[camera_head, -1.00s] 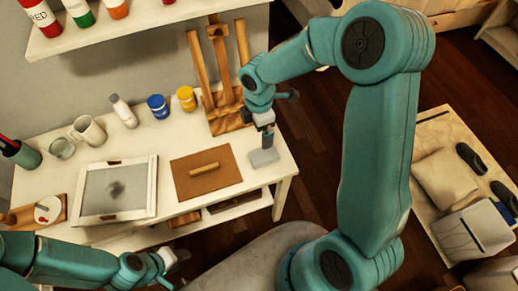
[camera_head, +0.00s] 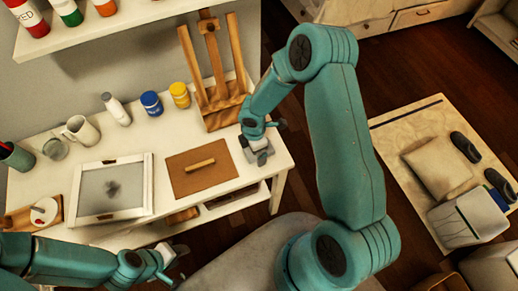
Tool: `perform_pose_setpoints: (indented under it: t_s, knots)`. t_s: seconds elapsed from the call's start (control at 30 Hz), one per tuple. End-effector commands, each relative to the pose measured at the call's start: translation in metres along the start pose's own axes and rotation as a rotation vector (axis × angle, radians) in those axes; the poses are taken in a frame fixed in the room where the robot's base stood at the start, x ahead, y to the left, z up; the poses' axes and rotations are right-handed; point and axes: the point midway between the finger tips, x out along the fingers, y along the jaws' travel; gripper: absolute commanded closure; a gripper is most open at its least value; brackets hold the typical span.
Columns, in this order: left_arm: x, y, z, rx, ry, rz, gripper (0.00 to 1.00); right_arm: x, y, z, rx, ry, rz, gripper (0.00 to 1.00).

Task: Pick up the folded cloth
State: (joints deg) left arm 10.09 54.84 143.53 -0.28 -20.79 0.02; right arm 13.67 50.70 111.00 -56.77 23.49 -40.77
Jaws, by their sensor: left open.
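The folded cloth (camera_head: 263,158) looks like a small flat grey pad at the right end of the white table (camera_head: 225,222). My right gripper (camera_head: 256,146) points down right over it and hides much of its top. Whether the fingers touch the cloth, and whether they are open or shut, is too small to tell. My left gripper (camera_head: 177,260) is open and empty, low at the table's front edge, well away from the cloth.
A brown board with a wooden handle (camera_head: 201,172) lies just left of the cloth. A wooden easel (camera_head: 222,112) stands behind it. A framed screen (camera_head: 112,190), mugs, a white bottle (camera_head: 116,109) and paint jars (camera_head: 151,103) fill the left and back. A shelf (camera_head: 120,32) hangs above.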

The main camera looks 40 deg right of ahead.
Motion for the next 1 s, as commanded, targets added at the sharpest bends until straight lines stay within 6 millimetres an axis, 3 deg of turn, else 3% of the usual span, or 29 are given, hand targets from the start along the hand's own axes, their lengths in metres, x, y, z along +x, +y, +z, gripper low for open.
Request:
perform_pose_setpoints:
  t_s: [0.3,0.37,0.5,0.83,1.0]
  knots:
    - [0.0,0.0,0.0,0.0,0.0,0.0,0.58,0.009,0.001,0.0,0.001,0.001,0.001,0.0]
    - [0.0,0.0,0.0,0.0,0.0,0.0,0.58,0.009,0.001,0.0,0.001,0.0,0.001,0.16]
    - [0.0,0.0,0.0,0.0,0.0,0.0,0.58,0.009,0.001,0.0,0.0,0.0,0.001,0.61]
    - [0.0,0.0,0.0,0.0,0.0,0.0,0.58,0.007,0.001,0.0,0.0,0.0,0.002,0.61]
    - [-0.001,0.001,0.0,0.0,0.0,0.0,0.58,-0.009,0.002,0.001,-0.001,-0.001,0.003,0.61]
